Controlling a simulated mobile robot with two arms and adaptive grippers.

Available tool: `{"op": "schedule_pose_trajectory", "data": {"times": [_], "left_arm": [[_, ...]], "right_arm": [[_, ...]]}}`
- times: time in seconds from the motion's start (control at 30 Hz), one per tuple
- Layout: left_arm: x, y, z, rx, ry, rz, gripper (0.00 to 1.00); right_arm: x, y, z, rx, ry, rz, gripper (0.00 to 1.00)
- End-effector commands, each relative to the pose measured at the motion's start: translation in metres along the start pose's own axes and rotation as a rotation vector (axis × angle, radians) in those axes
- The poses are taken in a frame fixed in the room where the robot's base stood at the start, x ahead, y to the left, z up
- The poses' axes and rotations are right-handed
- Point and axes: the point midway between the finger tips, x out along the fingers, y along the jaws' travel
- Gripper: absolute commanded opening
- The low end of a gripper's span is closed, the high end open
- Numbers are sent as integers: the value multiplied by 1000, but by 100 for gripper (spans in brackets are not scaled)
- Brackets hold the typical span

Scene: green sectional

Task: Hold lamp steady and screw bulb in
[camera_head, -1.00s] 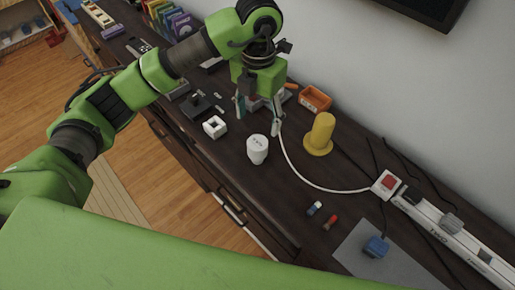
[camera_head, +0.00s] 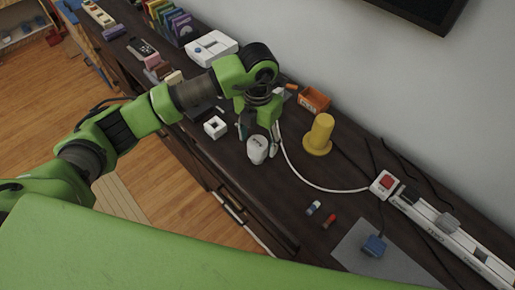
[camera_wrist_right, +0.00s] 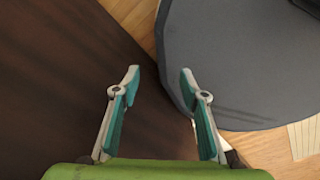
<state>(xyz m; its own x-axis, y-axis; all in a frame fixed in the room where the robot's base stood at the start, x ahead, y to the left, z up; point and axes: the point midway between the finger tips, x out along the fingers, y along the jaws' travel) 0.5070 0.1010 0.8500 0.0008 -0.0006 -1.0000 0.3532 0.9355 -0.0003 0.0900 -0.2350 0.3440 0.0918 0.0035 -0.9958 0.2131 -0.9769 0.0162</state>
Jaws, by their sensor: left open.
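A small white cup-shaped object with dark lettering (camera_head: 257,150) stands on the dark tabletop in the head view. My left gripper (camera_head: 258,135) is open and points down close above it, with a finger at either side of its upper part. I cannot tell whether the fingers touch it. A white cord (camera_head: 305,178) curves from beside this gripper to a box with a red switch (camera_head: 385,183). I cannot make out a lamp or a bulb for certain; the arm hides part of the table behind it. In the right wrist view my right gripper (camera_wrist_right: 160,76) is open and empty.
A yellow cylinder on a round foot (camera_head: 319,135) and an orange tray (camera_head: 314,99) stand behind. A white square block (camera_head: 215,127) is to the left. A blue (camera_head: 313,208) and a red (camera_head: 329,221) small piece lie in front. A power strip (camera_head: 440,230) is at right.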

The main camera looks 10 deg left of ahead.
Motion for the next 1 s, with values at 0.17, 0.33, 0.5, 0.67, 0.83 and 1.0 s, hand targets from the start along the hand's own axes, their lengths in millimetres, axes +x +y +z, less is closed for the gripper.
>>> {"op": "schedule_pose_trajectory", "data": {"times": [0.17, 0.33, 0.5, 0.67, 0.83, 1.0], "left_arm": [[25, 2, -2, -1, 7, -1, 60], [45, 3, -1, -1, 4, 0, 60], [48, 3, 0, 1, 0, 0, 60], [47, 3, 0, 0, 1, 0, 60], [47, 3, 0, 0, 1, 0, 29], [47, 3, 0, 0, 1, 0, 18]], "right_arm": [[-14, 1, -1, 0, 0, 1, 40], [-15, 1, -1, 0, -1, 1, 40], [-14, 1, -1, 0, -1, 1, 40], [-14, 1, -1, 0, -1, 1, 40], [-14, 1, -1, 0, -1, 1, 40], [-14, 1, -1, 0, -1, 1, 40]]}}
